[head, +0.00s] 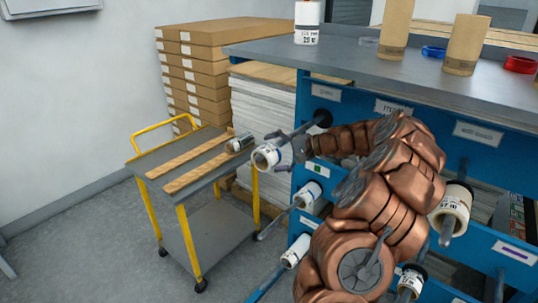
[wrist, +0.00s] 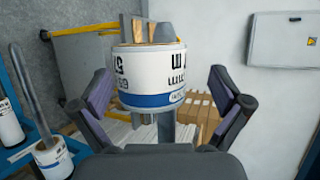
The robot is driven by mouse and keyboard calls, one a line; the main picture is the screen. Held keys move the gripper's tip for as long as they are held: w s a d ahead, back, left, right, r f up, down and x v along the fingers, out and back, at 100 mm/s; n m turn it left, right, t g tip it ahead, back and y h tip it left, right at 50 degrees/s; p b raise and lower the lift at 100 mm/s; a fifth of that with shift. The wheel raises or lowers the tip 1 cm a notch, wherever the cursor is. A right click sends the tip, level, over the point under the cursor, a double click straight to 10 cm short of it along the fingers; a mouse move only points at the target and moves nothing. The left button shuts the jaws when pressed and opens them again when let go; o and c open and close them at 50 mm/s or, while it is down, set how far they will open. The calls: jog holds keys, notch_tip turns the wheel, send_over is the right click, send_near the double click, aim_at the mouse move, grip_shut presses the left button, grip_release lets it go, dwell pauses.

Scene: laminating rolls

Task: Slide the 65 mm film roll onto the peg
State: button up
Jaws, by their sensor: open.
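A white film roll (head: 266,157) with a blue band hangs off the rack's left side, in front of my gripper (head: 280,150). In the wrist view this roll (wrist: 152,80) stands between my open fingers, with a visible gap on both sides. Its label is only partly readable, so I cannot confirm its size. A grey peg (head: 310,126) runs out from a dark hub on the blue rack towards the roll. A grey post (wrist: 166,126) shows just under the roll in the wrist view. The roll looks in line with the peg; how far it is on is hidden.
A grey trolley (head: 222,204) with wooden slats and a small roll (head: 240,143) stands at left. Lower pegs carry rolls (head: 308,194), (head: 296,251). Another roll (head: 452,210) sits right of my arm. Stacked boxes (head: 205,40) stand behind.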

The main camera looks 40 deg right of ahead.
jog(key=v, duration=1)
jog(key=shift+s+d, duration=0.1)
jog(key=shift+s, duration=0.05)
jog(key=a+f+g+y, duration=0.1)
jog(key=a+f+g, duration=0.15)
jog(key=a, duration=0.55)
jog(key=a+f+g+y, duration=0.1)
jog(key=a+g, duration=0.2)
jog(key=a, duration=0.4)
jog(key=s+a+n+g+h, duration=0.25)
jog(key=s+a, duration=0.25)
jog(key=a, duration=0.5)
jog(key=s+a+n+g+h, duration=0.1)
jog(key=s+a+n+g, duration=0.3)
jog(key=a, duration=0.7)
jog(key=s+f+n+h, duration=0.2)
jog(key=s+n+h, duration=0.1)
jog(key=s, duration=0.7)
jog(key=s+f+n+h, duration=0.2)
jog(key=s+n+h, duration=0.1)
jog(key=s, duration=0.7)
jog(key=shift+a+g+h, duration=0.25)
jog(key=shift+g+h, duration=0.15)
jog(key=shift+h, duration=0.05)
jog(key=shift+s+f, duration=0.15)
